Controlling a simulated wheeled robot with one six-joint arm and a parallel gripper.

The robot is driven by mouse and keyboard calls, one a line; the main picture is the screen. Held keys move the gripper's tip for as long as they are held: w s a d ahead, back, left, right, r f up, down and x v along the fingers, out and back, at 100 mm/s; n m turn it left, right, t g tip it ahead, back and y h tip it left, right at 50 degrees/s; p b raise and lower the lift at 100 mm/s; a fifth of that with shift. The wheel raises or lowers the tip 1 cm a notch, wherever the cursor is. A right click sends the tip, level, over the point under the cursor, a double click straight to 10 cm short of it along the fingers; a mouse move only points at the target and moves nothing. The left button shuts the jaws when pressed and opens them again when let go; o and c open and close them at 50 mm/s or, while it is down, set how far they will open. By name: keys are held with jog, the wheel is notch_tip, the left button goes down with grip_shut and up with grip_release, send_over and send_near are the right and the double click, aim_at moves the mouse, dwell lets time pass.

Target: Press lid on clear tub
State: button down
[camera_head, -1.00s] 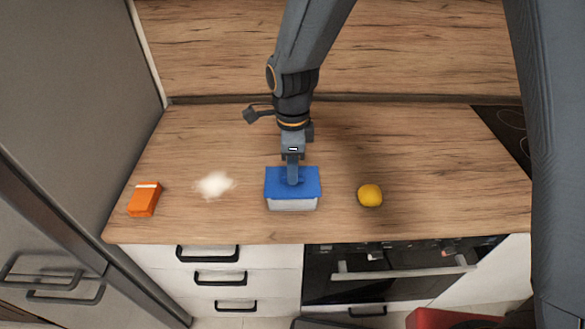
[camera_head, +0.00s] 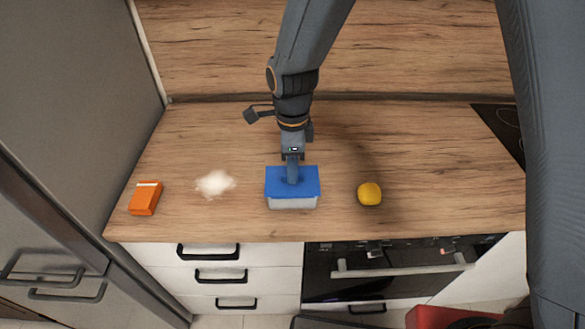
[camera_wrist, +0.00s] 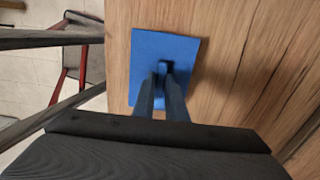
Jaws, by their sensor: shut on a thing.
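The blue lid (camera_head: 307,184) lies over the top of the clear tub (camera_head: 292,203), which stands near the front edge of the counter. In the head view the lid looks about level, and the tub's pale front wall shows below it. My gripper (camera_head: 292,181) points down at the lid's middle. In the wrist view the lid (camera_wrist: 185,50) has a small raised handle (camera_wrist: 162,67), and my gripper (camera_wrist: 162,80) is shut on it. The tub is hidden under the lid there. I cannot tell whether the lid is fully seated.
An orange box (camera_head: 145,198) and a white powdery patch (camera_head: 215,184) are on the counter to the left. A yellow lemon-like fruit (camera_head: 369,194) sits to the right. A dark hob (camera_head: 500,130) is at the right edge. The counter behind the tub (camera_head: 220,135) is clear.

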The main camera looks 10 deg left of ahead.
jog(key=c, duration=1.2)
grip_release()
jog(key=shift+r, duration=0.1)
jog(key=shift+r+p, duration=1.05)
jog(key=shift+r, duration=2.35)
grip_shut()
